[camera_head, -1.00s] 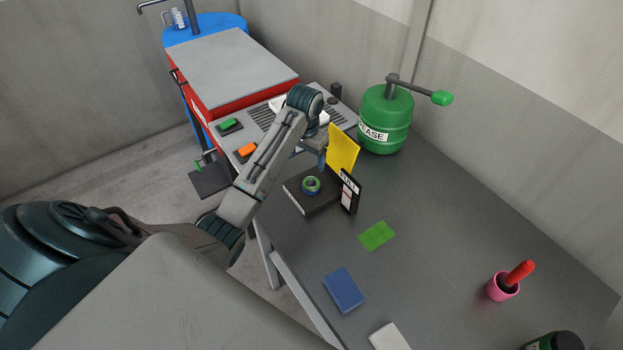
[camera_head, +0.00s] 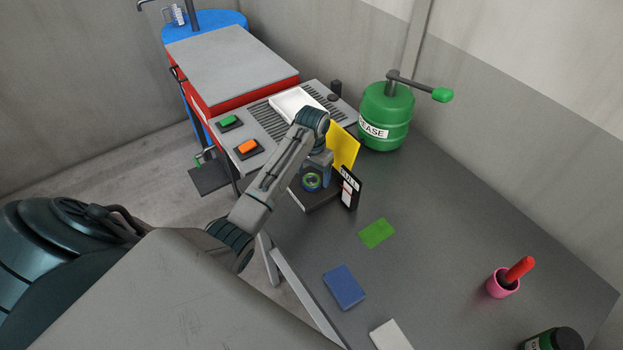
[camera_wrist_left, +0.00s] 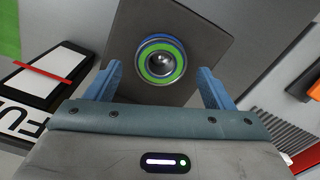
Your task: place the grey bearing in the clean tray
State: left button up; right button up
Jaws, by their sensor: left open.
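The bearing (camera_head: 312,180) is a small round piece with blue and green rings and a shiny grey centre; in the left wrist view it also shows (camera_wrist_left: 160,62). It lies on a dark flat block (camera_head: 318,203) at the table's left edge. My left gripper (camera_head: 323,168) is open and close by the bearing. In the left wrist view its two blue fingers stand apart, with the bearing beyond and between their tips, not gripped. A white tray (camera_head: 290,101), apparently the clean tray, lies on the slotted grey panel behind my arm and looks empty. My right gripper is out of view.
A black-and-white upright sign (camera_head: 349,188) and a yellow sheet (camera_head: 344,147) stand close to the block. A green grease can (camera_head: 385,115) stands behind. Orange (camera_head: 247,147) and green (camera_head: 228,121) switches sit left of my arm.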

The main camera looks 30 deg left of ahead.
aim_at(313, 179)
pick_arm(q)
jog(key=shift+f, duration=0.95)
jog(key=c, duration=1.4)
jog(key=shift+o, duration=0.2)
notch_tip(313, 179, up, 7)
jog(key=b, duration=0.3)
jog(key=shift+w+r, duration=0.1)
notch_tip(313, 179, up, 3)
jog(key=shift+f+p, duration=0.15)
jog(key=shift+p, duration=1.05)
